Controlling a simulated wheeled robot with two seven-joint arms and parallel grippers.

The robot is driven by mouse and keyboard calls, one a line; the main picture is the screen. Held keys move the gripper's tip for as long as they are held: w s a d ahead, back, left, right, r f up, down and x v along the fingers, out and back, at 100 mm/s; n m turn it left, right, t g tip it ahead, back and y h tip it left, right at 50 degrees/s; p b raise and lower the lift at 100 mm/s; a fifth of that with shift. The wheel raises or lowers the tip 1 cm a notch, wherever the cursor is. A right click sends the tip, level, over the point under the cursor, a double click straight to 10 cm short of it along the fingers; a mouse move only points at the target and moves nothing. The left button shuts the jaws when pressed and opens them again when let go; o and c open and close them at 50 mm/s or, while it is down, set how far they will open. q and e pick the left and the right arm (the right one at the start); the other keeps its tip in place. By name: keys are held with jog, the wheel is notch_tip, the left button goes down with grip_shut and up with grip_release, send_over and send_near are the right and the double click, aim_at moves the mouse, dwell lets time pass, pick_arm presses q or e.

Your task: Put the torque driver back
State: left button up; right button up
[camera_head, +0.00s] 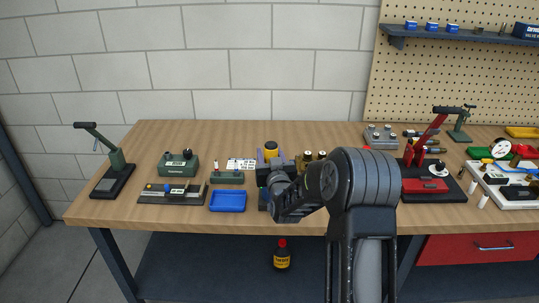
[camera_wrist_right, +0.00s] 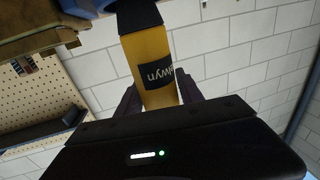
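The torque driver has a yellow body with a black label and a black end; in the right wrist view the yellow body (camera_wrist_right: 158,85) stands between the fingers, its sides against them. My left gripper is not in view.
A blue tray (camera_head: 228,201), a green device (camera_head: 179,164) and a green lever press (camera_head: 114,163) stand to the left on the workbench (camera_head: 310,131). A red lever press (camera_head: 424,170) and a white board stand right. Small brass parts (camera_head: 315,155) sit just right of the gripper.

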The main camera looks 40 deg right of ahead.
jog(key=shift+o, duration=1.4)
jog(key=shift+r, duration=0.2)
jog(key=b+v, duration=0.2)
jog(key=v, duration=1)
jog(key=shift+b, duration=0.3)
